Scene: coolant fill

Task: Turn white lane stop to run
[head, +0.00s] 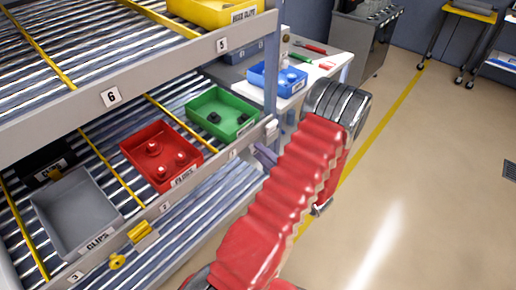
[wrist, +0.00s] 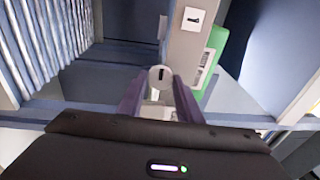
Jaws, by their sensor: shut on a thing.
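The white lane stop (wrist: 160,76) shows in the wrist view, a small white piece with a dark slot, just below the number 1 plate (wrist: 193,18). My gripper (wrist: 160,98) has its purple fingers on either side of it and is shut on it. In the head view a pale piece (head: 271,127) sits on the shelf's front rail near the corner post, with a purple finger of my gripper (head: 265,155) just below. My red arm sleeve hides part of that area. The stop's exact turn angle is hard to tell.
A green bin (head: 240,125), a red bin (head: 133,151) and a grey bin (head: 62,217) stand on the lower roller lanes. Yellow stops (head: 141,231) sit on the rail to the left. An upper shelf (head: 170,68) overhangs. The floor (head: 430,170) at right is clear.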

